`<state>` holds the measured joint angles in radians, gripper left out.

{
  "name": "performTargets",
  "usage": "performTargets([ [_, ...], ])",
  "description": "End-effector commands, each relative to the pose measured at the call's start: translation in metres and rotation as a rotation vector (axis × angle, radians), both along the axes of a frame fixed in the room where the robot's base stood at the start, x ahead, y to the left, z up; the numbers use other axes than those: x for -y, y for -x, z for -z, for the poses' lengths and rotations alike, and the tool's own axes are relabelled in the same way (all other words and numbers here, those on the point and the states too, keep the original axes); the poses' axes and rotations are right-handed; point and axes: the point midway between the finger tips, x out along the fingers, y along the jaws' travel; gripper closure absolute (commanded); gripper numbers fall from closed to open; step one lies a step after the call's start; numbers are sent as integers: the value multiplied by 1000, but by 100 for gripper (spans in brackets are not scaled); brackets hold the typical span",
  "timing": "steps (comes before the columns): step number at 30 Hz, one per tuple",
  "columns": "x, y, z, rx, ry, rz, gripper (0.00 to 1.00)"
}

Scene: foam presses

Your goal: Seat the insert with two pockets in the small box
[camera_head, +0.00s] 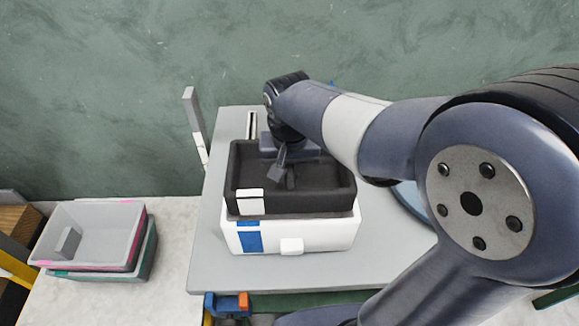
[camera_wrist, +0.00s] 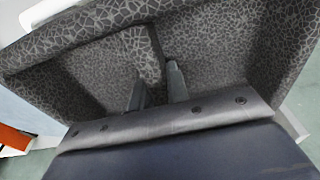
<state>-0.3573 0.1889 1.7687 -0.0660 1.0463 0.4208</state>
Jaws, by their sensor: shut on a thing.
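The insert (camera_head: 325,200) is a dark foam block with a white label on its front. In the wrist view it is speckled (camera_wrist: 250,60), with a pocket on each side of a middle wall (camera_wrist: 143,48). My gripper (camera_head: 284,177) reaches into it from above, its fingers (camera_wrist: 157,88) shut on the middle wall. The small box (camera_head: 325,235) is white with a blue label and a white front tab. The insert is over the box and stands well above its front wall; I cannot tell whether its underside is inside. The box's interior is hidden.
The box stands on a grey board (camera_head: 225,275). A grey upright post (camera_head: 193,125) rises at the board's left edge. Stacked grey and green trays (camera_head: 95,235) sit on the pale surface at left. My arm covers the right side.

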Motion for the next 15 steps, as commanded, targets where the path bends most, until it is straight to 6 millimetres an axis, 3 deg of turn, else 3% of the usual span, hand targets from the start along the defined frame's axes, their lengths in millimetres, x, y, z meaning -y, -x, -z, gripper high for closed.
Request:
performTargets([
  [15,0,0,11,0,0,0,100],
])
